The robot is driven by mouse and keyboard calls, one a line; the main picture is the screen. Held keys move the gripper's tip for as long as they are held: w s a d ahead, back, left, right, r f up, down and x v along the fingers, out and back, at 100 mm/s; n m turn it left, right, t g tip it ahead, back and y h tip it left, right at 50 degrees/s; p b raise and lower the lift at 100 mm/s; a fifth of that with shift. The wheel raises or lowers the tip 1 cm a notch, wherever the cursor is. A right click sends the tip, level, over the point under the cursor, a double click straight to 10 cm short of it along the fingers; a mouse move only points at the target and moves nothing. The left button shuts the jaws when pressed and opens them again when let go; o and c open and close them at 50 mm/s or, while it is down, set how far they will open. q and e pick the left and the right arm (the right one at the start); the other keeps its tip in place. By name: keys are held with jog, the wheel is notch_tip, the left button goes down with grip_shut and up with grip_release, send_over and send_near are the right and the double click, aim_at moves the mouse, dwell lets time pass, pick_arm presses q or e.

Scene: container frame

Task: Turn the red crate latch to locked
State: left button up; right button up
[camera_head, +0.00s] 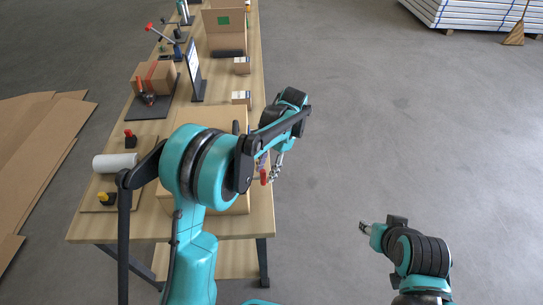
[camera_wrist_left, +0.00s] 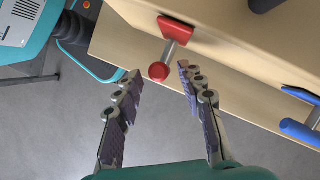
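The red latch (camera_wrist_left: 175,28) sits on the side of a light wooden crate (camera_wrist_left: 225,28). A grey shaft runs from its red plate to a round red knob (camera_wrist_left: 159,72). My left gripper (camera_wrist_left: 158,73) is open. In the left wrist view, the knob appears between and just beyond its fingertips; I cannot tell whether they touch. In the head view, the left gripper (camera_head: 275,167) hangs at the crate's right side, beside the red latch part (camera_head: 263,176). My left arm hides much of the crate (camera_head: 238,207). My right gripper (camera_head: 364,227) is over the floor, its opening unclear.
A blue handle (camera_wrist_left: 299,130) is on the crate to the right of the latch. The long table (camera_head: 255,225) holds a white roll (camera_head: 115,162), a cardboard box (camera_head: 153,76) and other items.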

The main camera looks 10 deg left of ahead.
pick_arm(q)
jog(key=v, duration=0.8)
jog(key=shift+r, duration=0.2)
jog(key=shift+d, duration=0.1)
jog(key=s+a+r+n+t+h, duration=0.1)
jog(key=s+a+r+n+t, duration=0.15)
jog(key=s, duration=0.25)
jog(key=s+a+r+n+t+h, duration=0.1)
jog(key=s+a+r+t, duration=0.15)
jog(key=s, duration=0.25)
jog(key=s+a+f+n+t, duration=0.1)
jog(key=s+f+n+t, duration=0.3)
jog(key=s, duration=0.6)
jog(key=shift+f+t+h, duration=0.4)
jog(key=shift+f+t, duration=0.05)
jog(key=shift+t, duration=0.45)
jog(key=shift+s+n, duration=0.1)
jog(key=shift+n, duration=0.15)
